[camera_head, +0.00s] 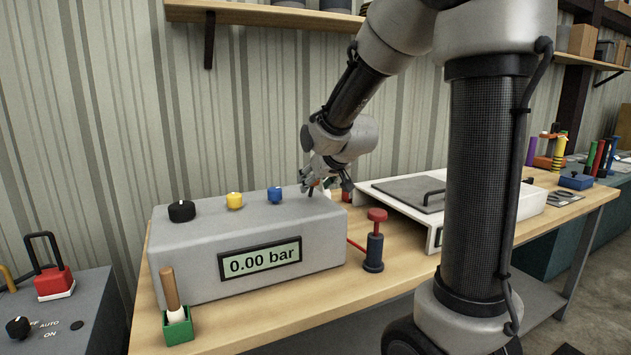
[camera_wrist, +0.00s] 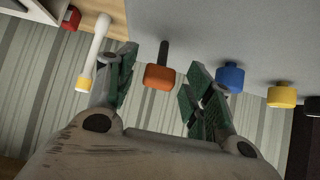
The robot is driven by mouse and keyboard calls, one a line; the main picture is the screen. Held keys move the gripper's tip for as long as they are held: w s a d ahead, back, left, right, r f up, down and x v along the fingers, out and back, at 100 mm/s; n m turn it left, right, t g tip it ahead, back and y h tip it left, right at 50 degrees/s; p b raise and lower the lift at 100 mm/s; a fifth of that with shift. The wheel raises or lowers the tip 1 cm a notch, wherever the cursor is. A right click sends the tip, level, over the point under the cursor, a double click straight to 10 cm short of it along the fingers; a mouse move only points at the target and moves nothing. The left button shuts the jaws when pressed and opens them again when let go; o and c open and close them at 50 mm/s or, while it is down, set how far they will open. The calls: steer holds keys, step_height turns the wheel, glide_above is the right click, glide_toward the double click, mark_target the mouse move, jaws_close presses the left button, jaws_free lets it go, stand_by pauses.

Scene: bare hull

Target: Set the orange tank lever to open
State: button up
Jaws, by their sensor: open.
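The orange tank lever (camera_wrist: 160,77) shows in the wrist view as an orange block on a dark stem, projecting from a grey surface. It lies between my two open fingers, and I see no clear contact. My gripper (camera_wrist: 161,66) is open, and in the head view my gripper (camera_head: 328,188) is at the right end of the grey box (camera_head: 215,238), where it hides most of the lever. The box has a display (camera_head: 260,260) reading 0.00 bar. Black (camera_head: 182,211), yellow (camera_head: 234,201) and blue (camera_head: 275,194) knobs stand on its top. In the wrist view the blue knob (camera_wrist: 230,77) is just right of my right finger.
A red-topped blue pump (camera_head: 374,245) with a red hose stands right of the box. A white unit with a grey lid (camera_head: 410,192) lies behind it. A green holder with a brown-handled brush (camera_head: 176,325) is at the front left. A shelf (camera_head: 260,15) hangs above.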

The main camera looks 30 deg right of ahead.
steer(key=v, duration=1.2)
stand_by(0.3)
steer(key=s+f+g, duration=0.3)
steer(key=s, duration=0.8)
steer(key=s+f+g, duration=0.3)
steer(key=s+f, duration=0.1)
steer(key=s, duration=0.8)
stand_by(1.5)
